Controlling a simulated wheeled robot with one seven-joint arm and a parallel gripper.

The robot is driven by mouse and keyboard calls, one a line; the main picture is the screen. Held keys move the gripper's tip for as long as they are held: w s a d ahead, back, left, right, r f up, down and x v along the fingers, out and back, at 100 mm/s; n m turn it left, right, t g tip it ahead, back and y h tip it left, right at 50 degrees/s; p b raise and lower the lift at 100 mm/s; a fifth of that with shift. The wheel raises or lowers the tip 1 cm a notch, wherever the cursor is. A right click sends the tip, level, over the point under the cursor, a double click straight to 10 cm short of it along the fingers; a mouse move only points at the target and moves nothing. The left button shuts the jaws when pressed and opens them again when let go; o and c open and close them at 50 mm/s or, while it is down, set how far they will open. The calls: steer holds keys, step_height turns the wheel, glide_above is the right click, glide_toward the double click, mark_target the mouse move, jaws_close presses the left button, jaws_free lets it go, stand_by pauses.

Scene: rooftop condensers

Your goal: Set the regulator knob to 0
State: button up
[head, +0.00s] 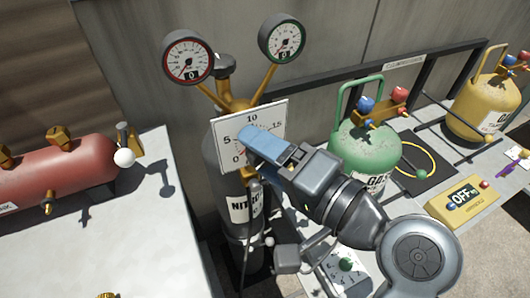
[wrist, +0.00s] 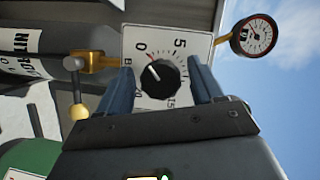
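The black regulator knob (wrist: 158,75) sits in the middle of a white dial plate (wrist: 134,35) numbered 0, 5 and 15, with 10 hidden in the wrist view. Its white pointer line points up and left, near the 0; I cannot tell if it is exactly on it. My gripper (wrist: 160,70) is open, its blue fingers on either side of the knob with gaps to it. In the head view my gripper (head: 250,143) is in front of the dial plate (head: 268,112) and hides the knob.
The plate is on a grey nitrogen cylinder (head: 213,165) with two round gauges, left (head: 188,57) and right (head: 282,38). A red tank (head: 60,172) lies at left. A green cylinder (head: 365,150), a yellow cylinder (head: 485,105) and a yellow OFF box (head: 465,203) are at right.

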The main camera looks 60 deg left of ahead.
steer(key=shift+d, duration=0.1)
steer(key=v, duration=0.7)
steer(key=shift+d, duration=0.35)
